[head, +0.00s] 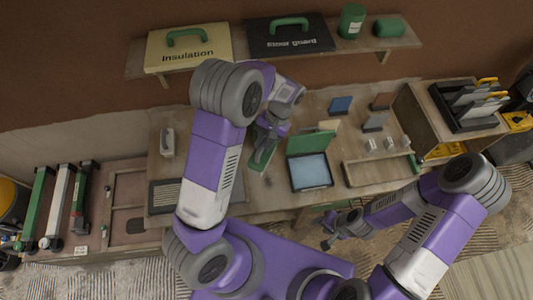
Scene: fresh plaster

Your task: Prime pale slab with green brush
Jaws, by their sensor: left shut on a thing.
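My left gripper (268,137) is shut on the green brush (262,158), over the middle of the workbench and left of a paint tray. The brush points down towards the bench; whether its bristles touch anything is too small to tell. A pale slab (330,125) lies at the back of the bench, partly hidden behind the green part of the tray. The tray (310,187) has a green upper part and a light blue inside. My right gripper (327,231) is low in front of the bench edge, empty, its fingers seemingly apart.
Blue (341,104), brown (382,101) and grey (374,122) slabs lie at the back right. A wooden tray (366,179) and a rack (470,105) stand right. A shelf (405,42) with labelled cases hangs above. A dark grille (164,195) lies left.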

